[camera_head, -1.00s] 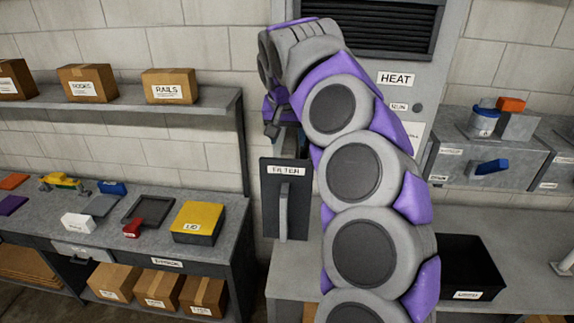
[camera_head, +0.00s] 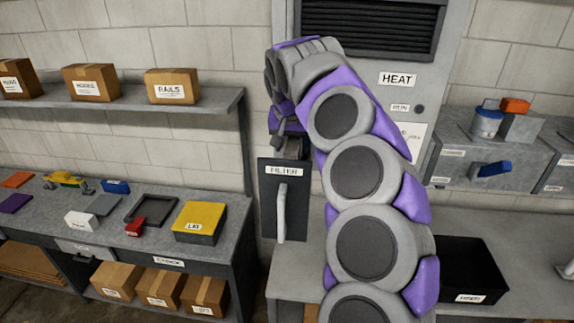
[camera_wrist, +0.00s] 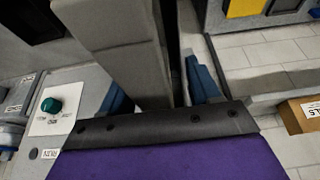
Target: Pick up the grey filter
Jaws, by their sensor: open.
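In the wrist view, a grey block with fine ribbed lines along one edge, which looks like the grey filter (camera_wrist: 128,62), stands between the fingers of my gripper (camera_wrist: 160,92). The blue fingertips are apart, one on each side of it; I cannot tell whether either touches it. The filter cannot be made out there. A dark panel labelled FILTER (camera_head: 268,215), with a pale upright handle, hangs just below my gripper.
A bench (camera_head: 60,215) with a yellow-lidded box (camera_head: 199,218) and small parts stands left. A black bin (camera_head: 470,262) and grey drawers (camera_head: 460,165) are right.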

